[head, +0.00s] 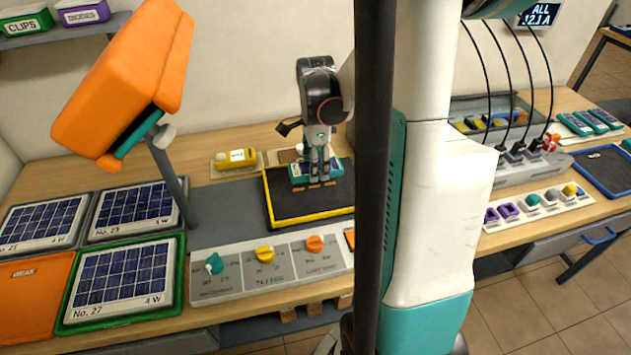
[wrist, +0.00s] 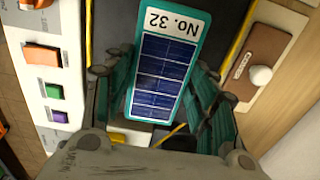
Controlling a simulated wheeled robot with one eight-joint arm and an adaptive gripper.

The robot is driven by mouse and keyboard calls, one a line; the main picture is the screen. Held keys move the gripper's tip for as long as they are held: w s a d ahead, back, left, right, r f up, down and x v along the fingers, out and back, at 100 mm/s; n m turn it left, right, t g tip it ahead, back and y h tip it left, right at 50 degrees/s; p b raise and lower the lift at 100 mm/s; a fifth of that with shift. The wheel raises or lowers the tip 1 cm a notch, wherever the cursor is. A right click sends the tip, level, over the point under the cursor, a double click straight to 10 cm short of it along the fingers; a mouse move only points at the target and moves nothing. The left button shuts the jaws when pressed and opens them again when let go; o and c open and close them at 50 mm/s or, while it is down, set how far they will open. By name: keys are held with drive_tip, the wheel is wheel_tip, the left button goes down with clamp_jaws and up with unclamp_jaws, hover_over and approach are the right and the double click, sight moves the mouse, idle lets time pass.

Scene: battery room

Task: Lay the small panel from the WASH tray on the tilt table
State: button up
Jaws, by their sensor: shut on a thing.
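My gripper (head: 316,182) is shut on a small teal-framed panel (head: 301,174), pointing down over the tilt table. In the wrist view the panel (wrist: 160,75), labelled No. 32, lies between the green fingers of my gripper (wrist: 165,95). The tilt table (head: 285,214) has a dark top with a yellow rim; its right part is hidden behind my arm. The panel is above the far part of this top; I cannot tell whether it touches it. I cannot make out a WASH label in either view.
A console with teal, yellow and orange knobs (head: 264,254) stands in front. Larger panels (head: 125,278) lie at left under an orange lamp head (head: 130,75). A yellow box (head: 235,158) is behind. More small panels (head: 590,121) and a blue-rimmed dark tray (head: 606,171) are at right.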

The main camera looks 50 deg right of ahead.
sight(315, 186)
drive_tip(key=shift+f+b, duration=0.75)
drive_tip(key=shift+f, duration=1.75)
drive_tip(key=shift+f, duration=0.15)
drive_tip(key=o, duration=1.2)
drive_tip(key=shift+c, duration=0.2)
wheel_tip(315, 186, up, 12)
drive_tip(key=p, duration=0.4)
